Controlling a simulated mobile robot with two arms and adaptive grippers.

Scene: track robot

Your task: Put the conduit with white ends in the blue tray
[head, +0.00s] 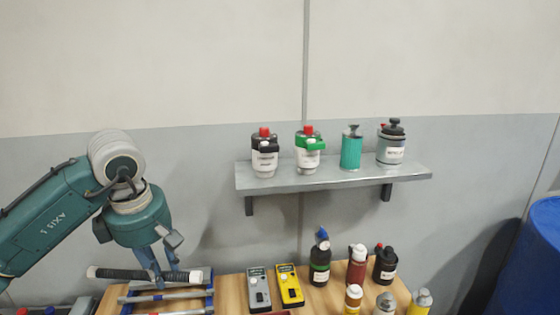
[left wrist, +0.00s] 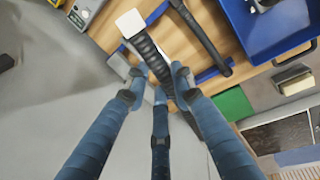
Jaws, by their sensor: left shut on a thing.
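The conduit with white ends (head: 135,274) is a black ribbed tube. My left gripper (head: 165,277) is shut on it and holds it level above the wooden table. In the left wrist view the conduit (left wrist: 150,50) lies between the fingers (left wrist: 158,88), with one white end at the top; its other end is not clear there. A blue tray (left wrist: 283,45) shows at the upper right of the left wrist view, with something pale inside. I cannot clearly make out this tray in the head view. My right gripper is not in view.
A blue rack (head: 211,287) with other conduits (head: 170,295) lies under the left gripper. A grey meter (head: 259,288), a yellow meter (head: 289,286) and several bottles stand to the right. A wall shelf (head: 335,178) holds several containers. A blue barrel (head: 535,260) stands far right.

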